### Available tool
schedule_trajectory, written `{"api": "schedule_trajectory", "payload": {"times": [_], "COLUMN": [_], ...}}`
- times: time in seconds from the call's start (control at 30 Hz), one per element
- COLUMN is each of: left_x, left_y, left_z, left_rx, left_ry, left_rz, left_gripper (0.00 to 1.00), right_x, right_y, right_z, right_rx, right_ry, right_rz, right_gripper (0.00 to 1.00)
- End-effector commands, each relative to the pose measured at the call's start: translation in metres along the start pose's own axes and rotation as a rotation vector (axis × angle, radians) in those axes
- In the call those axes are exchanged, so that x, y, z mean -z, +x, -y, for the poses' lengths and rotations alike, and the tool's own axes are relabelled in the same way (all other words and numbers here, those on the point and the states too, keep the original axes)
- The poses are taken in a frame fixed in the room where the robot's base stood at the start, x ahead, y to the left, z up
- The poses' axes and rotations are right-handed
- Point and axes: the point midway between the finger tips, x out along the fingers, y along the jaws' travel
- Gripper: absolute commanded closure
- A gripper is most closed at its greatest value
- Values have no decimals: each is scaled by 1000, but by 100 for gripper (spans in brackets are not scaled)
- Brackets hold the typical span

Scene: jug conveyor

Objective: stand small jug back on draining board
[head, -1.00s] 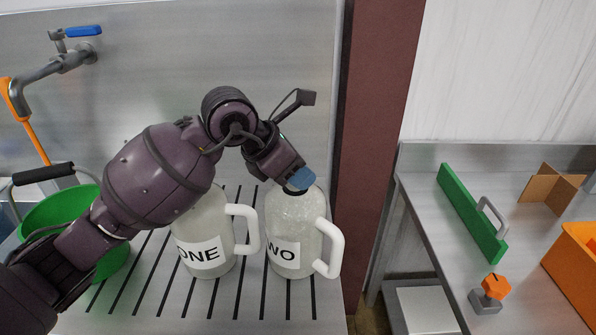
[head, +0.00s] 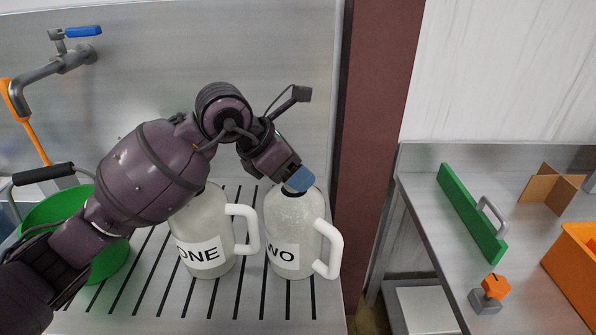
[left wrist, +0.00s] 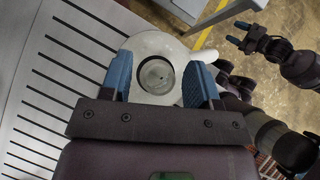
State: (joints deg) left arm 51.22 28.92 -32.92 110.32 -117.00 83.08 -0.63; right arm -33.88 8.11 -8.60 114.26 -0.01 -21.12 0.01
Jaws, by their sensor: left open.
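Two whitish jugs with white handles stand upright on the grooved draining board (head: 150,290). The jug marked ONE (head: 207,228) is on the left and the jug marked "WO", first letter hidden, (head: 290,228) on the right. Which is the small jug I cannot tell; they look similar in size. My left gripper (head: 299,180) is open at the top of the right jug. In the left wrist view its blue fingers (left wrist: 160,82) are on either side of the jug's round mouth (left wrist: 157,75). My right gripper (left wrist: 239,33) is off to the side, apparently open and empty.
A green bucket (head: 105,262) stands left, partly behind my arm, near the tap (head: 50,72). A brown post (head: 375,150) rises right of the board. Another bench has a green board with a handle (head: 470,213), an orange-knobbed item (head: 490,292) and an orange bin (head: 575,262).

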Motion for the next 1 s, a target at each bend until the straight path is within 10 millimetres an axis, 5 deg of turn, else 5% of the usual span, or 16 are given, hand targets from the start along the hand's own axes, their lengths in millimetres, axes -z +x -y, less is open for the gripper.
{"api": "schedule_trajectory", "payload": {"times": [0.5,1.0], "left_x": [0,0], "left_y": [-92,-109], "left_z": [0,1], "left_rx": [-4,0], "left_ry": [2,1], "left_rz": [0,0], "left_gripper": [44,44], "right_x": [-14,-7], "right_y": [-4,-2], "right_z": [-1,0], "right_rx": [-3,-1], "right_ry": [1,0], "right_rz": [27,13], "right_gripper": [48,48]}}
